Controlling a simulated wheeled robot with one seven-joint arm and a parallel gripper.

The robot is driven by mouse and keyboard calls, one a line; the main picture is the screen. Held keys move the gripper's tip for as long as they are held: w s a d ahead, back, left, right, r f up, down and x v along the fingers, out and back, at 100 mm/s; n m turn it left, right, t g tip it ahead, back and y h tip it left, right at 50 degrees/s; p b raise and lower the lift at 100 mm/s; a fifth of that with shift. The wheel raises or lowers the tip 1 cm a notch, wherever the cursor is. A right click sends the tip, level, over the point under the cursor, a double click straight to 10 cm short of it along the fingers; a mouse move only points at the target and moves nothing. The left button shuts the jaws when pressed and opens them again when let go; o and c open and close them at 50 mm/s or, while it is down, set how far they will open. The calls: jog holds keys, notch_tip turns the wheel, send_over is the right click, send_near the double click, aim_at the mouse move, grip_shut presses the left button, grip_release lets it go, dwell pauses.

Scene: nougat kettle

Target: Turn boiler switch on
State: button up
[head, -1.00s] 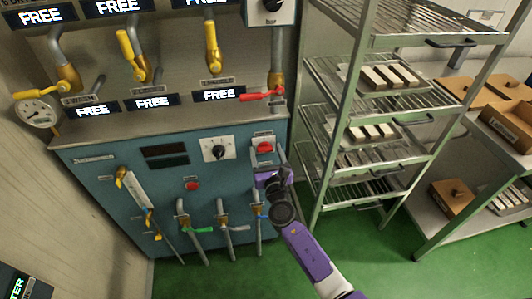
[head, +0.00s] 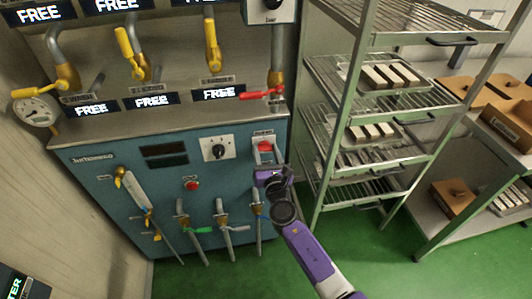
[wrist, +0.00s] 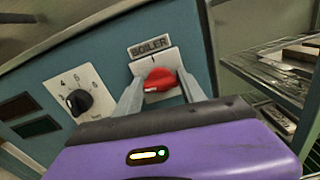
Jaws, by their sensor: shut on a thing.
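The boiler switch (head: 264,146) is a red rotary knob on a white plate at the upper right of the blue panel. In the wrist view the red knob (wrist: 159,79) sits under a label reading BOILER, with a pale mark at its left end. My gripper (head: 266,157) is at the knob, with one grey finger on each side of it. In the wrist view my gripper (wrist: 160,90) is shut on the knob. The contact points of the fingertips are hard to make out.
A black dial (head: 219,151) and a red button (head: 191,185) are left of the switch. A red-handled valve (head: 262,95) is above it. Pipes with coloured handles hang below. A wire rack (head: 345,130) stands close on the right. Green floor (head: 375,265) is clear in front.

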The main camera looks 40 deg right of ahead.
jog(key=m+b, duration=0.1)
jog(key=m, duration=0.1)
jog(key=m+b, duration=0.1)
jog(key=m, duration=0.1)
jog(key=shift+s+d+f, duration=0.1)
jog(key=shift+f, duration=0.1)
jog(key=m+b, duration=0.2)
jog(key=m, duration=0.2)
jog(key=m+b, duration=0.5)
jog(key=m, duration=0.3)
jog(key=shift+d+f+m, duration=0.1)
jog(key=shift+f+m, duration=0.05)
jog(key=shift+m, duration=0.15)
jog(key=shift+s, duration=0.1)
jog(key=o, duration=1.4)
jog(key=shift+c, duration=0.2)
